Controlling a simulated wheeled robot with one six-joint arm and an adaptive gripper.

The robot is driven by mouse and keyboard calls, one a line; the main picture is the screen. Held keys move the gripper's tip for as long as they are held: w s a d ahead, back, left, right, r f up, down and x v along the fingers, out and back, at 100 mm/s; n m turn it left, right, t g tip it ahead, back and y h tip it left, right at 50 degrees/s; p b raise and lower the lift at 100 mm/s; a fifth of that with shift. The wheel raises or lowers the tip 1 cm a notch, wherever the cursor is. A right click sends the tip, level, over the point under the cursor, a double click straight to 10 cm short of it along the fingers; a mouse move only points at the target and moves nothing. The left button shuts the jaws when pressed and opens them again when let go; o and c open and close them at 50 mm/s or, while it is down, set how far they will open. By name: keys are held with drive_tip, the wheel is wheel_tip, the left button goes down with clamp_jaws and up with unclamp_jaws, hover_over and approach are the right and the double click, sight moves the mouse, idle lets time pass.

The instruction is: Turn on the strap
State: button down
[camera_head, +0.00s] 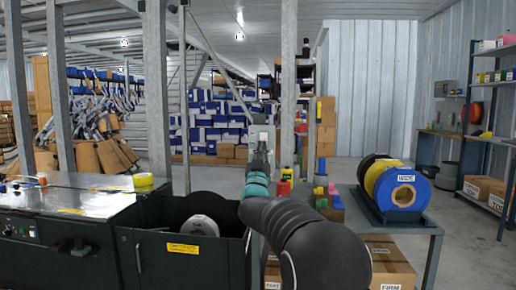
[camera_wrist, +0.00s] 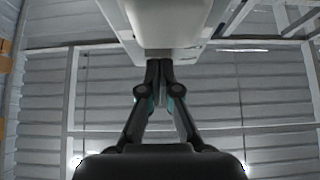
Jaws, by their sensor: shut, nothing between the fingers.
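My gripper (camera_wrist: 158,68) is shut and empty in the wrist view, its two dark fingers meeting at the tips. A pale, smooth block (camera_wrist: 178,22) fills the top middle of that view, close to the fingertips; I cannot tell whether they touch. In the head view my arm reaches forward and up from the lower right, and its far end hides most of the gripper. A dark machine with a shiny top (camera_head: 75,181), likely the strapping machine, stands at the left. Its front has a small control panel (camera_head: 20,227). No strap can be clearly made out.
An open black bin (camera_head: 185,258) with a pale round reel (camera_head: 201,230) stands beside the machine. A grey table (camera_head: 345,215) at right holds blue, yellow and black spools (camera_head: 398,188). Metal posts (camera_head: 158,95) rise ahead.

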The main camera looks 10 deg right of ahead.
drive_tip(key=shift+w+d, duration=0.1)
drive_tip(key=shift+w, duration=0.05)
drive_tip(key=shift+b, duration=0.3)
idle(0.3)
drive_tip(key=b+v, duration=0.5)
drive_tip(key=v, duration=0.8)
drive_tip(key=shift+f+b, duration=0.2)
drive_tip(key=shift+b, duration=0.15)
drive_tip(key=shift+w, duration=0.1)
